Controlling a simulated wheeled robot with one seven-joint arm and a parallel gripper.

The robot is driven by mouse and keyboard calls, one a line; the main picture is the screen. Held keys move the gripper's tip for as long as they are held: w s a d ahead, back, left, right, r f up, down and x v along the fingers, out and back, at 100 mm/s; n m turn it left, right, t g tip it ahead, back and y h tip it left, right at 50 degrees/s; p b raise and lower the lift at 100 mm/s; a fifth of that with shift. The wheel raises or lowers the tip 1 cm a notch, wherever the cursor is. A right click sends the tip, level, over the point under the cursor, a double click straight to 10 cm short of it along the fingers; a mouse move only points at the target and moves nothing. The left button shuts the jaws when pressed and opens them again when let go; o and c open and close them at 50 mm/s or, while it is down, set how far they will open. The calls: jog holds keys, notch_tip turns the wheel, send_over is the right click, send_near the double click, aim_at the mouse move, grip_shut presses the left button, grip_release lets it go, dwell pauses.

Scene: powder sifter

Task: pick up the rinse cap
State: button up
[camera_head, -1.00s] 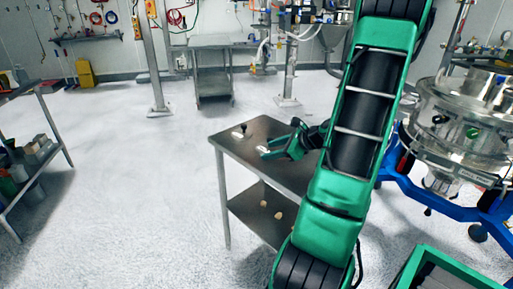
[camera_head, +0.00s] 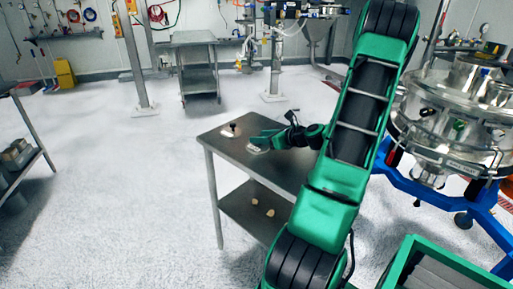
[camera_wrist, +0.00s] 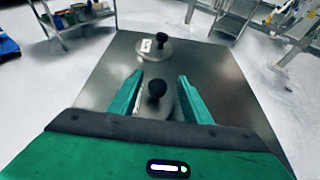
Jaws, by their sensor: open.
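Two pale round caps with black knobs stand on the metal table. The near cap (camera_wrist: 157,90) has its knob between my fingers in the wrist view; in the head view this cap (camera_head: 254,149) is partly hidden by my gripper. The far cap (camera_wrist: 153,47) carries a small white label and stands apart, beyond my fingertips; it also shows in the head view (camera_head: 230,133). I cannot read which one is the rinse cap. My green gripper (camera_wrist: 160,77) is open, with one finger on each side of the near knob; it also shows in the head view (camera_head: 262,138). I see no finger contact.
The metal table (camera_head: 225,152) has a lower shelf with two small pale pieces (camera_head: 263,207). The steel sifter (camera_head: 445,115) on a blue frame stands at the right. A green-edged bin (camera_head: 440,250) is at lower right. Open floor lies left of the table.

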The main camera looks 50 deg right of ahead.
jog(key=x, duration=0.4)
jog(key=shift+w+a+f, duration=0.1)
jog(key=shift+w+a, duration=0.05)
jog(key=shift+w, duration=0.1)
jog(key=shift+c, duration=0.2)
jog(key=c, duration=1.1)
grip_shut()
